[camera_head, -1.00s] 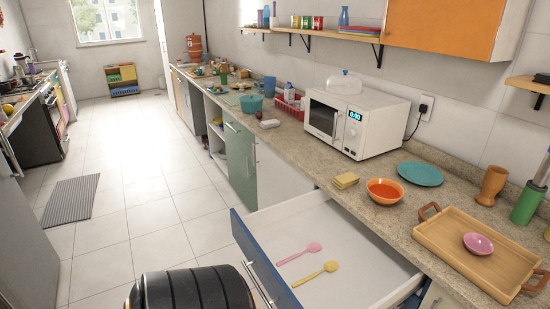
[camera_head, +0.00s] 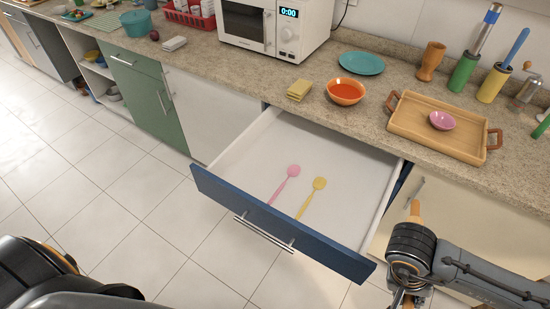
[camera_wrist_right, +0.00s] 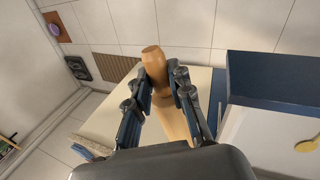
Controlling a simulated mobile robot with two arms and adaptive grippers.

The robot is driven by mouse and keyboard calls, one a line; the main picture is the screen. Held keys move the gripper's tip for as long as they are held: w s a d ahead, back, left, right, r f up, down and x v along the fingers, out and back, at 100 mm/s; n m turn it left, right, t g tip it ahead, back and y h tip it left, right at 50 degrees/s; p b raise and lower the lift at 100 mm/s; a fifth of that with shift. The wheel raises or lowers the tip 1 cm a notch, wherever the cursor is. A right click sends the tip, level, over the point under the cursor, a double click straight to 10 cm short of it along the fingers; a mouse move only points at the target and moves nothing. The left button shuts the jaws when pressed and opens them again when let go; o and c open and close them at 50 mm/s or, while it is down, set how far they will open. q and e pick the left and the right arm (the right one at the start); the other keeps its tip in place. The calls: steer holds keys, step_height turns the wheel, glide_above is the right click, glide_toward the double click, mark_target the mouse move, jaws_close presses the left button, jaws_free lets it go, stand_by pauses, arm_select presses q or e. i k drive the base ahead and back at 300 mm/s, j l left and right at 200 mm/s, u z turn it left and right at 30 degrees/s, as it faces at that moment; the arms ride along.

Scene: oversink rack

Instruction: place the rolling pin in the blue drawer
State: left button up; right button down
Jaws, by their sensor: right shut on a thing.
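The blue drawer (camera_head: 280,222) is pulled open below the counter, its white inside showing. A pink spatula (camera_head: 285,183) and a yellow spatula (camera_head: 312,196) lie in it. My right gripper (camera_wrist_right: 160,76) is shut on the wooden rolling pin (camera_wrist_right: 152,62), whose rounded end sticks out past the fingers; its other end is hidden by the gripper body. In the head view a wooden end of the pin (camera_head: 415,208) shows above my right wrist, just right of the drawer's front corner. The blue drawer front (camera_wrist_right: 285,80) is right of the gripper in the wrist view. My left gripper is out of view.
On the counter stand a microwave (camera_head: 272,28), yellow sponges (camera_head: 299,90), an orange bowl (camera_head: 345,92), a teal plate (camera_head: 361,63) and a wooden tray (camera_head: 405,122) with a pink bowl (camera_head: 442,120). Most of the drawer floor is clear.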

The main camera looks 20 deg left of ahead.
mark_target(309, 187)
steer(key=i+j, duration=0.2)
steer(key=j, duration=0.15)
steer(key=i+j+u, duration=0.1)
steer(key=j, duration=0.25)
steer(key=i+j, duration=0.35)
steer(key=i, duration=0.1)
